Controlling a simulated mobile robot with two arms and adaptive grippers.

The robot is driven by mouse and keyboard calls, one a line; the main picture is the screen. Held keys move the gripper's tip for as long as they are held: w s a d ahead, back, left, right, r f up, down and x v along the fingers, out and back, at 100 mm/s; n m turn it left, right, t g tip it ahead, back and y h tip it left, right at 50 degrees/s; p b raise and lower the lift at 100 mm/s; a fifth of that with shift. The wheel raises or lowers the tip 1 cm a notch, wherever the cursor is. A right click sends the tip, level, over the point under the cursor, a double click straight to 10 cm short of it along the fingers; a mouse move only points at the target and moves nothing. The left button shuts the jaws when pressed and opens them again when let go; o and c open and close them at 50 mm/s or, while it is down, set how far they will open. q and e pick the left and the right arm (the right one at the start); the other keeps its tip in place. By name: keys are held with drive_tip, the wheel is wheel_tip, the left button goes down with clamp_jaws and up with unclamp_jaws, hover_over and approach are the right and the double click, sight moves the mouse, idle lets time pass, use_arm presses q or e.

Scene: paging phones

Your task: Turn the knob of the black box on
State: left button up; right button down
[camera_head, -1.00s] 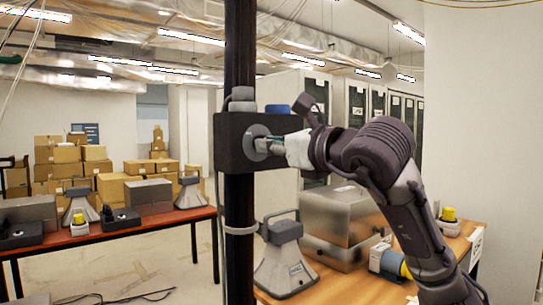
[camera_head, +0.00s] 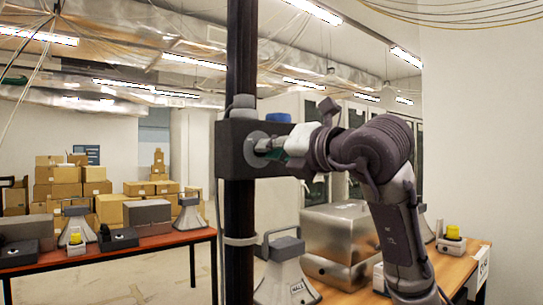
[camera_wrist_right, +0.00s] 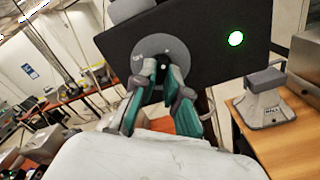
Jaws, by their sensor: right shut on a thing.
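The black box (camera_head: 230,160) is fixed on a dark upright pole (camera_head: 241,60). Its round grey knob (camera_head: 250,150) faces right in the head view. In the wrist view, the box (camera_wrist_right: 205,35) fills the top and looks tilted, with a bright green light (camera_wrist_right: 236,38) on its face. My right gripper (camera_head: 268,146) is at the knob, its green-padded fingers closed on the knob's middle. In the wrist view, the fingers (camera_wrist_right: 162,75) hide part of the knob (camera_wrist_right: 150,48). My left gripper is not in view.
A wooden table (camera_head: 450,270) at right bears a metal case (camera_head: 335,228), a grey horn-shaped phone (camera_head: 285,275) and a yellow-buttoned box (camera_head: 452,240). A red table (camera_head: 170,240) stands at left with similar devices. Cardboard boxes (camera_head: 57,182) are stacked behind.

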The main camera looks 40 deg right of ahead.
drive_tip(key=shift+m, duration=0.6)
drive_tip(key=c, duration=1.2)
unclamp_jaws()
drive_tip(key=s+d, duration=0.1)
drive_tip(key=s, duration=1.1)
